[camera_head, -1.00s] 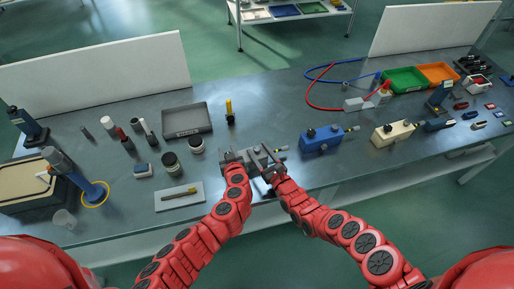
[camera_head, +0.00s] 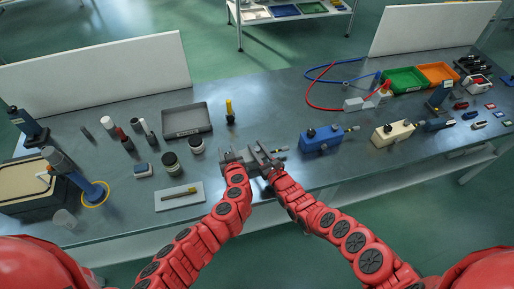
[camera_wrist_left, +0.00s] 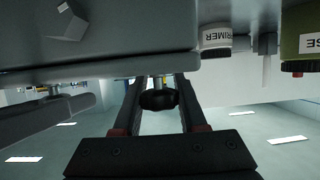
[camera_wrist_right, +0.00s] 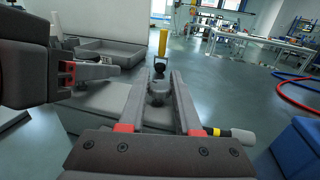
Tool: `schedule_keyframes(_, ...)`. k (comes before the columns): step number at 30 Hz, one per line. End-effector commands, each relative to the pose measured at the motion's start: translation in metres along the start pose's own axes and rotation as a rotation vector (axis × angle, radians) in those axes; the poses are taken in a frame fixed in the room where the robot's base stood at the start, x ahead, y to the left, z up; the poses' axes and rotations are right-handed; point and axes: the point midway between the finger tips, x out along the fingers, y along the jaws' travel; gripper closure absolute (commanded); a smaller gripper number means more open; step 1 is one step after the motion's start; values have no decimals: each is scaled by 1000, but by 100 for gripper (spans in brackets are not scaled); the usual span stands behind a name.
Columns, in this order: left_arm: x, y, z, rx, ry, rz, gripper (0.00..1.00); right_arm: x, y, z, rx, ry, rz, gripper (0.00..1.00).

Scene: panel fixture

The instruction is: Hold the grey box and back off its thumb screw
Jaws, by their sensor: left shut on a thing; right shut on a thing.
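My right gripper (camera_head: 266,163) is at the right part of the box. The screw's thread is hidden.
A blue box (camera_head: 321,139) and a cream box (camera_head: 395,133) stand to the right. A yellow-handled tool (camera_head: 229,112) stands behind the box.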

Motion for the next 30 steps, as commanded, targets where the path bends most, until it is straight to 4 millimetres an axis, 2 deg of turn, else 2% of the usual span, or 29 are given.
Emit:
schedule_keyframes(7, 0, 0, -1, 0, 2, 0, 100, 0, 0, 0, -5, -3, 26, 100)
schedule_keyframes(18, 0, 0, -1, 0, 3, -1, 100, -1, 0, -5, -4, 6, 263, 100)
schedule_keyframes(30, 0, -1, -2, 0, 5, -2, 100, -1, -2, -2, -3, 6, 363, 100)
